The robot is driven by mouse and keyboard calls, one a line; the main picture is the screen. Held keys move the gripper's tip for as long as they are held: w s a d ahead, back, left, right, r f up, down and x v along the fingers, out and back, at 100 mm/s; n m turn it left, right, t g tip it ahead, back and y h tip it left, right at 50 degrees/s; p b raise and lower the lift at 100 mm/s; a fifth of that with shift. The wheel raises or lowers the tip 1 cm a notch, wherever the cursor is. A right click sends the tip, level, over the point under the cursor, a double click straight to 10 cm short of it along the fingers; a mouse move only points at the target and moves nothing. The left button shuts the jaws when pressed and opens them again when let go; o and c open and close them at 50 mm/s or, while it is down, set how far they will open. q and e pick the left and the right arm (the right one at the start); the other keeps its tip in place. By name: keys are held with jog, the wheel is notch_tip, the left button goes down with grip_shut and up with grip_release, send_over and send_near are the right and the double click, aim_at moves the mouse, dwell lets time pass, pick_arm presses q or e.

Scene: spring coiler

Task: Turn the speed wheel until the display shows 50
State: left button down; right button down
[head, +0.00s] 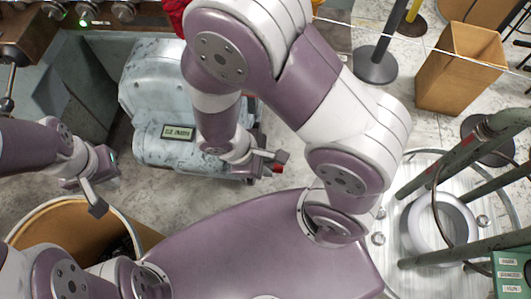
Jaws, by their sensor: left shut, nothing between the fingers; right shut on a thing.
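The pale blue-grey machine (150,85) stands at upper centre left. Its small lit display (178,132) is on its front, with characters too small to read. My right gripper (274,160) is at the machine's front right corner, shut on what appears to be the speed wheel. Only a small red part (278,169) shows at the fingertips; the rest of the wheel is hidden. My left gripper (97,207) is shut and empty, left of and below the machine, above a round drum, apart from the display and the wheel.
The brown drum (30,224) stands at lower left with dark contents. A cardboard box (459,70) and a post with a round dark base (375,66) are at upper right. A round metal frame with green-grey bars (440,179) fills the right. Some bare floor shows right of the machine.

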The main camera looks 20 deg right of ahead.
jog(key=shift+s+a+f, duration=0.1)
jog(key=shift+s+f, duration=0.05)
jog(key=shift+s, duration=0.05)
dwell(0.4)
jog(key=c, duration=0.9)
grip_release()
jog(key=p+v, duration=0.3)
jog(key=v, duration=0.9)
jog(key=shift+a+r, duration=0.15)
jog(key=shift+r, duration=0.2)
